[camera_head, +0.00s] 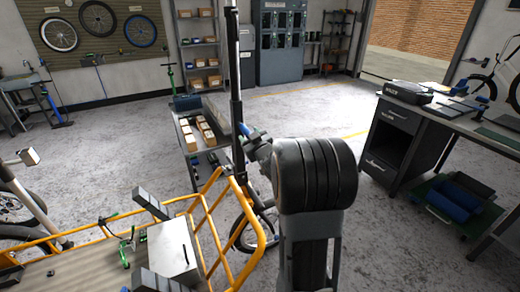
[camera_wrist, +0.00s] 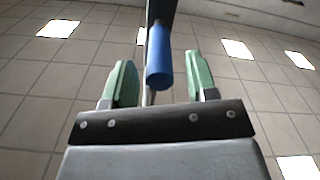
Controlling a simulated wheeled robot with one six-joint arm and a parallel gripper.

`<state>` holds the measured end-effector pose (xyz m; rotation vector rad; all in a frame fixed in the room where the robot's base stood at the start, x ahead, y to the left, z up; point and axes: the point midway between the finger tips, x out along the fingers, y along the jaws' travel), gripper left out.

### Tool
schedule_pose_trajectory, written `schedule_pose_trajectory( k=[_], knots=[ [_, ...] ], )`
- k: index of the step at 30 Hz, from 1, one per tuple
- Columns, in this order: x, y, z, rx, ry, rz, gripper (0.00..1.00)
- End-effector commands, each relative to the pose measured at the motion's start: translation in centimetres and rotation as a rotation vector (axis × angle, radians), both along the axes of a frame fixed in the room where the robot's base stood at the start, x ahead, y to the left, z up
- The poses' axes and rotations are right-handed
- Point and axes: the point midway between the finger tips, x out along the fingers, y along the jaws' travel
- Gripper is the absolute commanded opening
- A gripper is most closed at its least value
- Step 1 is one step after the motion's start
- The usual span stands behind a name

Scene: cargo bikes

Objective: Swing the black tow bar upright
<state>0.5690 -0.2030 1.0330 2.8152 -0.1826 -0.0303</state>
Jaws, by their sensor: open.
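The black tow bar (camera_head: 236,85) stands close to upright in the head view, rising from the front of the orange-framed cargo bike (camera_head: 210,215) out of the top of the picture. It also shows in the wrist view as a dark bar (camera_wrist: 160,12). A blue grip (camera_wrist: 160,68) sticks out from it towards my gripper. My gripper (camera_wrist: 163,82) has its two green fingers spread, one on each side of the grip's end, with a gap on both sides. In the head view my arm partly hides the gripper beside the bar.
A low shelf with cardboard boxes (camera_head: 198,135) stands behind the bar. A workbench with dark drawers (camera_head: 392,135) is at the right. A white box (camera_head: 172,248) sits on the bike's wooden deck (camera_head: 75,272). Floor beyond the bike is mostly clear.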

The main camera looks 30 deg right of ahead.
Motion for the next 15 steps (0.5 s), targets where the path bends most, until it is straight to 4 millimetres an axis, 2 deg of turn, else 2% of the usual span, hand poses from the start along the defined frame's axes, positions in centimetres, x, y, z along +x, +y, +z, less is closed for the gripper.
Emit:
schedule_pose_trajectory(
  k=[6, 15],
  knots=[
    [-4.7, 0.5, 0.0, 0.0, -0.001, -0.004, 0.53],
    [-9.3, 1.1, 0.0, -0.001, -0.001, -0.003, 0.53]
  ],
)
